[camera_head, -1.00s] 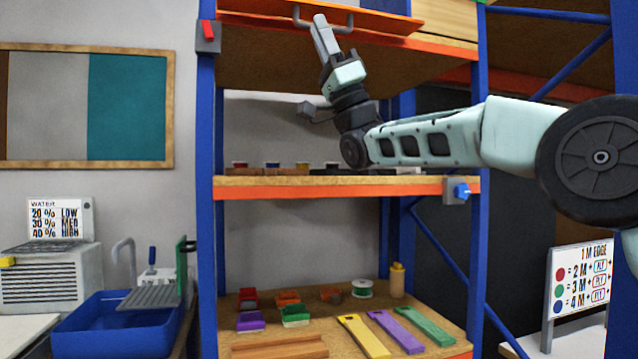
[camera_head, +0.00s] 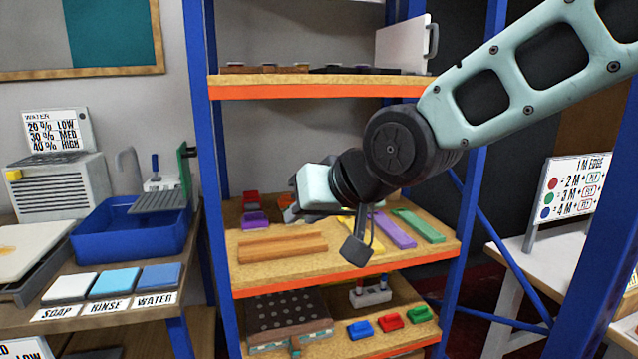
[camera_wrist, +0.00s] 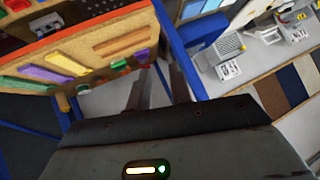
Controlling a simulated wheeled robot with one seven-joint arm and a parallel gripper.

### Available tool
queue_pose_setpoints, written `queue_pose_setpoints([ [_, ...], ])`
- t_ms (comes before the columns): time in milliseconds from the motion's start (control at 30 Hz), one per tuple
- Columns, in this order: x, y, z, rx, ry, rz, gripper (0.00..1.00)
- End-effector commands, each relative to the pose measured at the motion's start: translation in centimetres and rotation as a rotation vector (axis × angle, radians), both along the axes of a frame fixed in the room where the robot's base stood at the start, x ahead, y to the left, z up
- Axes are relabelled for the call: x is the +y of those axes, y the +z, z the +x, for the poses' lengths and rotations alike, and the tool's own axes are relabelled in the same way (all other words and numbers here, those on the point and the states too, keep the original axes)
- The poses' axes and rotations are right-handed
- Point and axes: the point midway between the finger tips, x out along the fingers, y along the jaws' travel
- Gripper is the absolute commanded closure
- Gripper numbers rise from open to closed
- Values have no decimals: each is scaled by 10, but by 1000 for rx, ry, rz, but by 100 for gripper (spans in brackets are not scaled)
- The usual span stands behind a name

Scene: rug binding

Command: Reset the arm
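My gripper (camera_head: 302,212) hangs in front of the middle shelf (camera_head: 350,258), pointing left, with the arm coming in from the upper right. In the wrist view my gripper (camera_wrist: 160,80) shows two dark fingers standing apart. Nothing is seen between them except wall and background, so it looks open and empty. In the head view the wrist hides part of the items behind it.
Blue posts (camera_head: 200,150) frame the shelving. Yellow, purple (camera_head: 392,230) and green (camera_head: 418,225) strips and a wooden block (camera_head: 282,247) lie on the middle shelf. A blue basin (camera_head: 125,230) stands at left. A sign (camera_head: 575,190) stands at right.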

Motion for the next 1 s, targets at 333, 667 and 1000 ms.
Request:
queue_pose_setpoints([
  [333, -116, -120, -172, 420, 184, -501, 79],
  [667, -161, -141, -233, 577, 264, -637, 79],
  [1000, -160, -141, -232, 576, 263, -636, 79],
])
